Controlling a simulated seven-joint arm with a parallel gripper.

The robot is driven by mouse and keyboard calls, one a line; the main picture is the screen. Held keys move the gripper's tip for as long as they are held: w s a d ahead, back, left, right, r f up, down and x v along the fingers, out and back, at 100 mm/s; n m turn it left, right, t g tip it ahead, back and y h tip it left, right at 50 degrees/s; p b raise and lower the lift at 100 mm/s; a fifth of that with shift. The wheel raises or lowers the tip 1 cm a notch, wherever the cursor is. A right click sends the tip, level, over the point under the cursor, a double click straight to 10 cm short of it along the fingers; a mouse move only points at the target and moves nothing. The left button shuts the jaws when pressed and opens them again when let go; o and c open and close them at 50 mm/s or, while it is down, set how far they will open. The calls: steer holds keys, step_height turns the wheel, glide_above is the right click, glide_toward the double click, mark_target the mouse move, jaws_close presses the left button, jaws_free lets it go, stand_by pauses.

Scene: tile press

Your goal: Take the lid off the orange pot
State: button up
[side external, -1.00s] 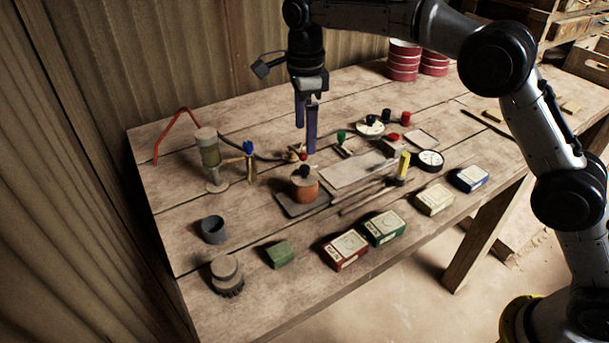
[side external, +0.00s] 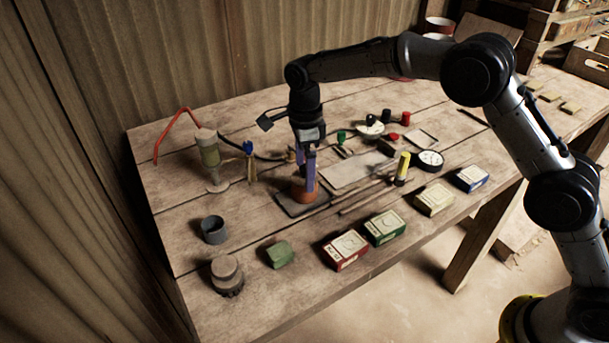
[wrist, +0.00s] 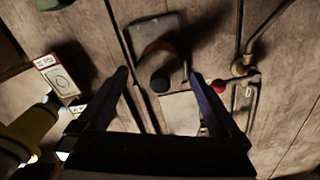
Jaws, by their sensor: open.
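The orange pot (side external: 301,196) stands on a dark square plate (side external: 289,209) on the bench. In the side view my gripper (side external: 306,180) is directly over it, fingers pointing down and covering most of its lid. In the wrist view the lid's dark round knob (wrist: 160,83) lies between the two spread, purple-blue fingers of my gripper (wrist: 159,76). The pot (wrist: 161,60) shows in shadow just beyond the knob. The fingers are open, with visible space on both sides of the knob. I cannot tell how far the fingertips reach below the lid's top.
A grey cup (side external: 214,230), a green block (side external: 279,254) and several small boxes (side external: 345,251) lie nearer the front edge. A yellow-topped tool (side external: 403,168) and a flat plate (side external: 350,172) lie to the right.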

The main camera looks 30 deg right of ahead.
steer(key=shift+r, duration=0.1)
steer(key=c, duration=1.2)
steer(key=shift+c, duration=0.2)
